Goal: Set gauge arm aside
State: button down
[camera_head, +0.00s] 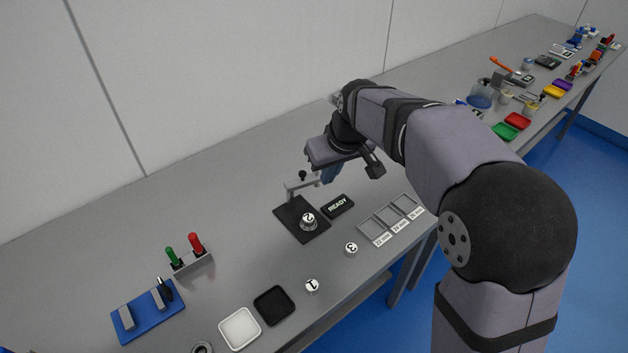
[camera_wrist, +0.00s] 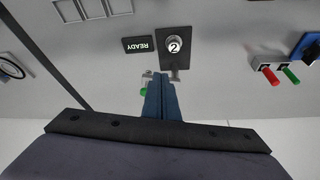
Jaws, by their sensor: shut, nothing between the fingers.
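The gauge has a black base plate (camera_head: 289,222) with a silver disc marked 2 (camera_head: 308,222) resting on it. The grey gauge arm (camera_head: 301,184), with a small black knob on top, stands at the back of the plate and reaches right, behind the disc rather than over it. My gripper (camera_head: 325,179) is shut and empty, close to the arm's right end; I cannot tell if they touch. In the wrist view the blue fingers (camera_wrist: 157,82) are together and partly hide the arm. The disc marked 2 (camera_wrist: 174,44) shows there uncovered.
A READY display (camera_head: 338,206) lies right of the plate. Red and green pegs (camera_head: 194,244) stand left.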

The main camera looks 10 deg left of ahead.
aim_at(313, 181)
jog(key=shift+f, duration=0.1)
jog(key=w+a+f+p, duration=0.4)
jog(key=w+f+p, duration=0.1)
jog(key=f, duration=0.4)
jog(key=shift+w, duration=0.8)
jog(key=shift+w+f, duration=0.1)
jog(key=shift+w, duration=0.8)
jog(key=shift+s+d+b, duration=0.1)
jog(key=shift+d+b, duration=0.05)
jog(key=shift+b, duration=0.2)
